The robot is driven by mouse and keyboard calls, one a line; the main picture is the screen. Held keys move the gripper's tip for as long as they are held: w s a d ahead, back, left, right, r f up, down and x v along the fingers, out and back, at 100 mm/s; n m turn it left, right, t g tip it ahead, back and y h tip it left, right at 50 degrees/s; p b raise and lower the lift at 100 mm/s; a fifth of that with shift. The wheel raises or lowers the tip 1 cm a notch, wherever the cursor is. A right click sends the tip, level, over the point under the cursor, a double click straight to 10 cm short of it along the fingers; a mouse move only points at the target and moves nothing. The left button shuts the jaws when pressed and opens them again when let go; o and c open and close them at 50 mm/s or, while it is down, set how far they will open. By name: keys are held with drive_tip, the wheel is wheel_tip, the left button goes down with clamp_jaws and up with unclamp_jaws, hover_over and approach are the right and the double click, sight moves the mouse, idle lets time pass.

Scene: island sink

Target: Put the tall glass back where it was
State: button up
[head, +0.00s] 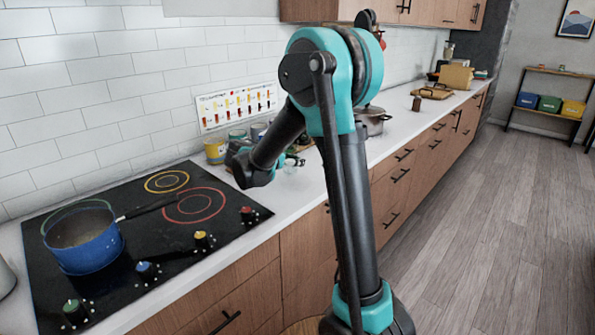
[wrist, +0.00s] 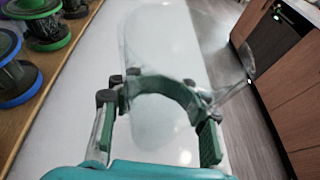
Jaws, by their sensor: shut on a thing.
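The tall glass is clear and faint. In the wrist view its see-through body (wrist: 160,48) shows at and beyond my fingers, with a bright edge to the right. My gripper (wrist: 160,92) is shut on it, one dark green finger on each side. In the head view my gripper (head: 288,158) is over the white counter just right of the hob, partly hidden by my arm. The glass shows there only as a small clear shape (head: 290,167). I cannot tell whether its base touches the counter.
Jars with green and blue rims (wrist: 42,32) stand on a wooden board at the wrist view's left. A blue pan (head: 82,248) sits on the black hob (head: 165,240). A pot (head: 373,121) stands farther along. The counter's front edge drops to the floor.

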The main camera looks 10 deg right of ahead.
sight(284, 169)
drive_tip(key=shift+f, duration=1.95)
drive_tip(key=o, duration=1.5)
drive_tip(key=shift+f, duration=0.1)
drive_tip(key=v, duration=1.2)
